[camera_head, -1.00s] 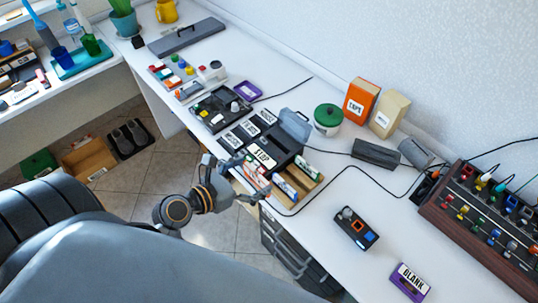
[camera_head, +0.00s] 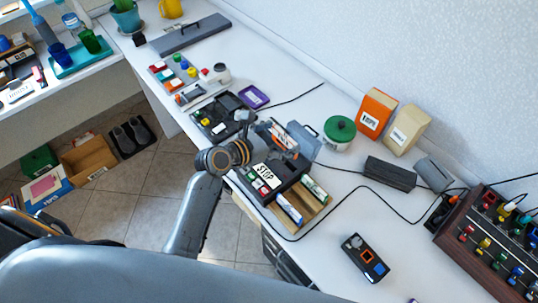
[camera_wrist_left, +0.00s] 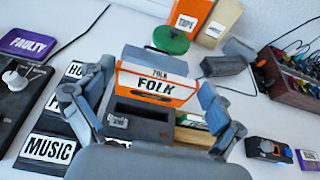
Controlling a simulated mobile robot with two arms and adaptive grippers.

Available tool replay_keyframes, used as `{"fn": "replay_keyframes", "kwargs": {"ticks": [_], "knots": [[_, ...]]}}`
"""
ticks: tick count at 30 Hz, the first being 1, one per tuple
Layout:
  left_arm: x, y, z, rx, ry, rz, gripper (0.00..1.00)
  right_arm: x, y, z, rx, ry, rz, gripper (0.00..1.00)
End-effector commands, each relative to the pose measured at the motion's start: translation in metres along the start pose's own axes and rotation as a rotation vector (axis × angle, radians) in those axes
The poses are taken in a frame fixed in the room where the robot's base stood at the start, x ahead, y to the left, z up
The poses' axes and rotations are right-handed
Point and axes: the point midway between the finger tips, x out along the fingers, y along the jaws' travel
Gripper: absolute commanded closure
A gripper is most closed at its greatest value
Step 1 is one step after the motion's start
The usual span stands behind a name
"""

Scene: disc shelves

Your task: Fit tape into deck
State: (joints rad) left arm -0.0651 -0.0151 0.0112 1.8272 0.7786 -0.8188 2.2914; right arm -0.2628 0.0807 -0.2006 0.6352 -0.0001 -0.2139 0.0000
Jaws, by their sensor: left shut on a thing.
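My left gripper (camera_head: 272,143) is shut on an orange and white tape (camera_head: 281,133), raised above the black deck (camera_head: 290,177). In the left wrist view, the tape (camera_wrist_left: 155,85) reads "FOLK" and stands between the fingertips of the gripper (camera_wrist_left: 155,80). The deck has a "STOP" label and small coloured buttons at its front. Its grey lid (camera_head: 307,141) stands raised behind. A dark slot (camera_wrist_left: 145,119) shows below the tape in the left wrist view; the tape appears apart from it. My arm hides part of the deck. My right gripper is in neither view.
A wooden tray (camera_head: 312,217) with cassettes adjoins the deck's right side. A green-lidded pot (camera_head: 339,131), orange box (camera_head: 375,110) and beige box (camera_head: 405,128) stand behind. A black cable curves across the table. The table's front right is mostly clear around a small black device (camera_head: 364,258).

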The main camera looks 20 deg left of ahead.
Motion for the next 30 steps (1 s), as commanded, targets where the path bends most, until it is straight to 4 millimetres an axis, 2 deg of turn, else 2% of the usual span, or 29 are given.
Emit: {"fn": "replay_keyframes", "kwargs": {"ticks": [7,11,14,22,30], "knots": [[0.021,0.000,-0.038,0.005,0.008,-0.006,0.36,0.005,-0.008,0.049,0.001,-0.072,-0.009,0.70],[0.027,0.000,-0.053,0.006,0.006,-0.005,0.36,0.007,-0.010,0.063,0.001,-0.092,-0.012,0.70],[0.029,0.000,-0.058,0.006,0.004,-0.005,0.36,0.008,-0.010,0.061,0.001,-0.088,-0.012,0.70],[0.041,0.000,-0.091,0.005,0.006,-0.005,0.36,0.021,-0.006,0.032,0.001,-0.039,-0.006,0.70],[0.042,0.000,-0.091,0.005,0.003,-0.003,0.36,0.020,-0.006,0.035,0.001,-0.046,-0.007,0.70]]}}
